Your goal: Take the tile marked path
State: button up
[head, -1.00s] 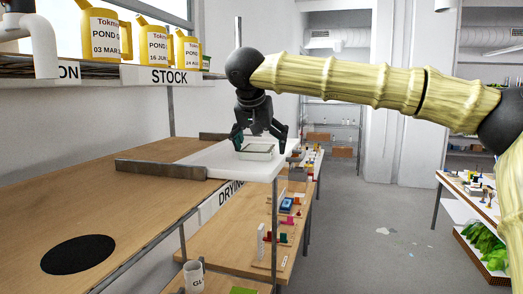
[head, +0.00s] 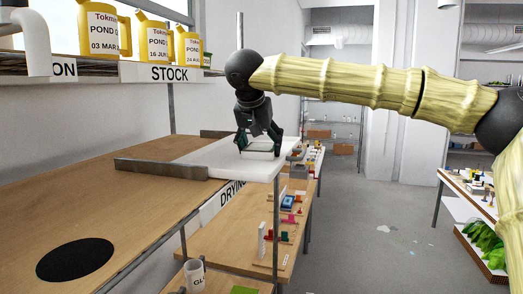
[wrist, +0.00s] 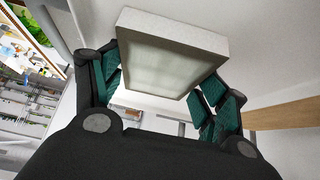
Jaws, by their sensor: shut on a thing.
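A pale, square, box-like tile (head: 258,152) is on the white drying shelf (head: 212,160), near its front right corner. No marking can be read on it, so I cannot tell whether it is the path tile. My gripper (head: 259,146) reaches down over the tile with its fingers at both sides. In the wrist view the tile (wrist: 165,58) fills the space between the green-padded fingers of my gripper (wrist: 160,88), which is shut on it. Whether the tile still touches the shelf is hard to tell.
A metal strip (head: 160,169) edges the shelf beside the wooden bench (head: 110,210). A black disc (head: 75,259) lies on the bench. A lower table (head: 225,240) holds small coloured parts. Yellow cans (head: 152,38) stand on the stock shelf above. The floor to the right is mostly clear.

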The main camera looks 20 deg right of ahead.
jog(key=shift+w+r, duration=0.1)
jog(key=shift+r, duration=0.05)
jog(key=shift+r+p, duration=0.6)
jog(key=shift+p, duration=0.3)
jog(key=shift+r+p, duration=1.7)
jog(key=shift+p, duration=0.2)
jog(key=shift+f, duration=0.1)
